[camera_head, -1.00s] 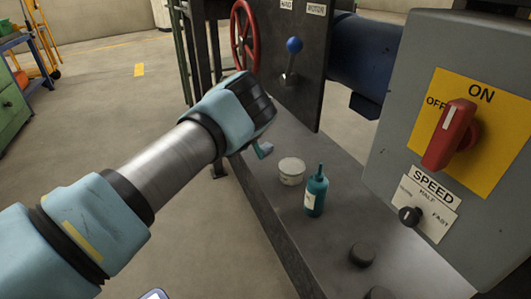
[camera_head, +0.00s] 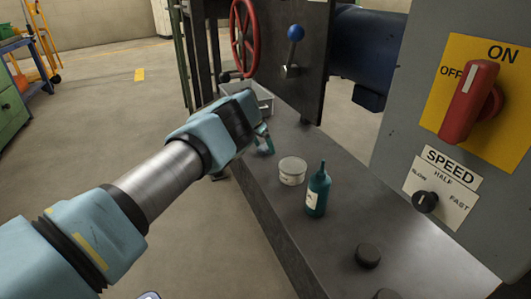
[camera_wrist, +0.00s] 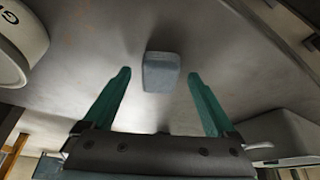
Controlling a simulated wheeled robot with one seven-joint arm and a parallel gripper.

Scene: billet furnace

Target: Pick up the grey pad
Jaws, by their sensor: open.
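The grey pad (camera_wrist: 161,72) is a small blue-grey block lying on the dark metal bench top (camera_head: 330,225). In the wrist view it sits ahead of and between the two teal fingers of my gripper (camera_wrist: 160,88), with a gap on each side. My gripper is open and empty. In the head view my gripper (camera_head: 265,139) reaches down over the far part of the bench, and the pad cannot be made out clearly there.
A white round tin (camera_head: 292,171) and a teal bottle (camera_head: 317,191) stand close to my gripper. A grey tray (camera_head: 261,99) lies behind it. A dark panel with a blue-knobbed lever (camera_head: 294,45) and a red handwheel (camera_head: 243,38) rise beyond. A switch box (camera_head: 440,110) stands at right.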

